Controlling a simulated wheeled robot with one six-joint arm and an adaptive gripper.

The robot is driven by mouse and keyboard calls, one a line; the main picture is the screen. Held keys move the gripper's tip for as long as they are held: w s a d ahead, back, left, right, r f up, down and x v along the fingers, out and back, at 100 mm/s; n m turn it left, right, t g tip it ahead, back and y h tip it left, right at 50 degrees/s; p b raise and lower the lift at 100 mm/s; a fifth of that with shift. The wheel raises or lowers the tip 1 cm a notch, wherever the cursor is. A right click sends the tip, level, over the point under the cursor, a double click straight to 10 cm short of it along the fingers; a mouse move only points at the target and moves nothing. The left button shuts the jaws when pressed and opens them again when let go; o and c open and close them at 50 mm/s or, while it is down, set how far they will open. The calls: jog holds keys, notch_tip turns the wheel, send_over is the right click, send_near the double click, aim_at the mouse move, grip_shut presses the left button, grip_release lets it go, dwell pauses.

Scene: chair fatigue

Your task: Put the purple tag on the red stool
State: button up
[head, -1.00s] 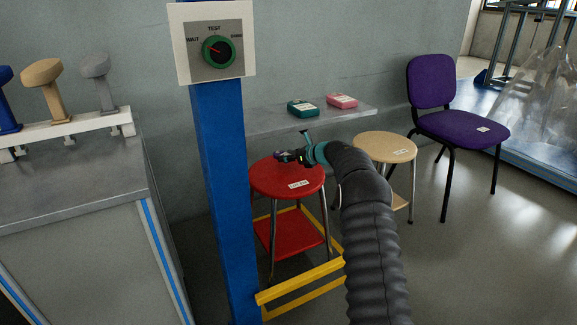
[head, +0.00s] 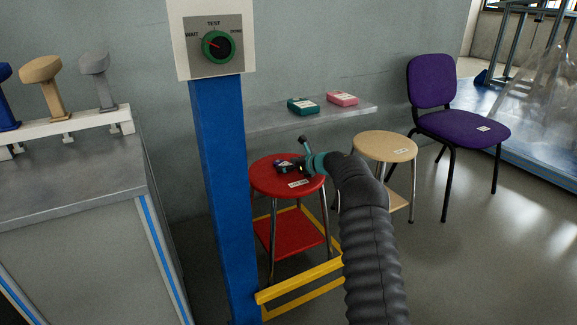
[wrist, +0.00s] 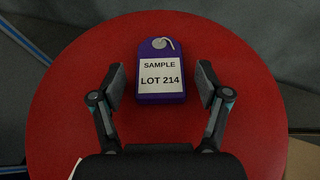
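The purple tag (wrist: 162,90) has a white label reading "SAMPLE LOT 214" and a small metal loop at its top. It lies flat on the red seat of the red stool (wrist: 60,110). My gripper (wrist: 161,82) is open, with one finger on each side of the tag and a gap on both sides. In the head view, the red stool (head: 262,183) stands behind the blue post, with a white label on its front edge.
A beige stool (head: 385,146) stands close on the right, with a purple chair (head: 462,127) beyond it. A wall shelf (head: 265,122) behind holds a green box (head: 303,106) and a pink box (head: 342,98). A blue post (head: 222,190) with a dial (head: 218,46) stands front left.

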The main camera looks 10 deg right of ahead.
jog(key=shift+r+p, duration=0.25)
jog(key=shift+p, duration=0.05)
jog(key=v, duration=1.1)
jog(key=shift+s+d, duration=0.15)
jog(key=shift+d, duration=0.05)
jog(key=shift+s+d, duration=0.1)
jog(key=shift+s, duration=0.1)
jog(key=shift+r, duration=0.1)
jog(key=shift+c, duration=0.2)
dwell(1.2)
